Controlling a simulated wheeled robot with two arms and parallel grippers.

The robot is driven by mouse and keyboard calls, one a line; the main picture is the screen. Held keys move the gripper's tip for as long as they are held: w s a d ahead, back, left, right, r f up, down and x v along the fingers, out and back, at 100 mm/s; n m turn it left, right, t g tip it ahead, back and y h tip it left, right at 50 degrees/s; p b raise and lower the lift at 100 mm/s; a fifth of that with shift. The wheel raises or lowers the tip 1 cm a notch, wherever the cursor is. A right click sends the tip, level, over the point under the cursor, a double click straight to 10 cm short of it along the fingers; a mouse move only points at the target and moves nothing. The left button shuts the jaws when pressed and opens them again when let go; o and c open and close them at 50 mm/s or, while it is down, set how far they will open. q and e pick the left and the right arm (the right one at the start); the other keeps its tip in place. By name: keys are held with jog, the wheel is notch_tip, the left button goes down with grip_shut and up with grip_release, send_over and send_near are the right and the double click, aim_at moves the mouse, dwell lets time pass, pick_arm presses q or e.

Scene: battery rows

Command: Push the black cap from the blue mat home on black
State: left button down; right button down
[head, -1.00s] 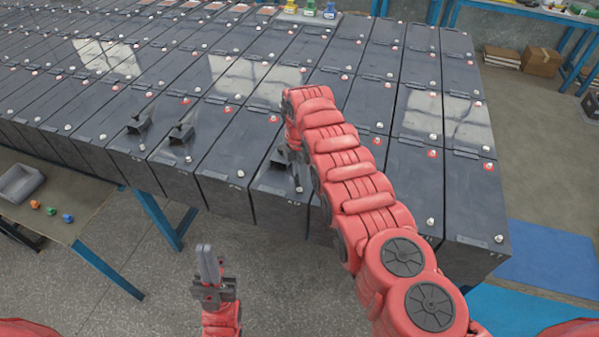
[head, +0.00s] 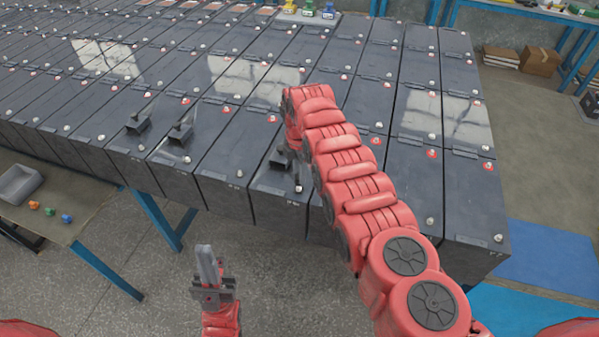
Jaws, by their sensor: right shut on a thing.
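My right gripper (head: 297,174) points down at the front end of a dark battery (head: 277,205), partly hidden by my own red arm. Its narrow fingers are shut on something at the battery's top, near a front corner. What they hold is too small and dark to make out clearly; it fits the black cap. I cannot tell whether it sits fully down on the terminal. The blue mat (head: 548,258) is at the right, beyond the battery row. My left gripper (head: 208,262) is empty, low in front of the row, its fingers together and pointing up.
Dark batteries with small terminals fill the bench. Black blocks (head: 138,124) stand on some front batteries, another (head: 181,132) beside it. A side table (head: 88,197) at left bears a grey tray (head: 17,184) and small coloured caps (head: 49,211). The floor in front is open.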

jog(key=shift+f+b, duration=0.25)
jog(key=shift+b, duration=0.05)
dwell(0.4)
jog(key=shift+f+b, duration=0.35)
jog(key=shift+f+b, duration=0.2)
jog(key=shift+b, duration=0.1)
dwell(0.3)
jog(key=shift+f+b, duration=0.2)
jog(key=shift+b, duration=0.1)
jog(key=shift+f+b, duration=0.5)
dwell(0.9)
jog(key=c, duration=0.6)
grip_release()
jog(key=shift+o, duration=0.4)
jog(key=o, duration=0.4)
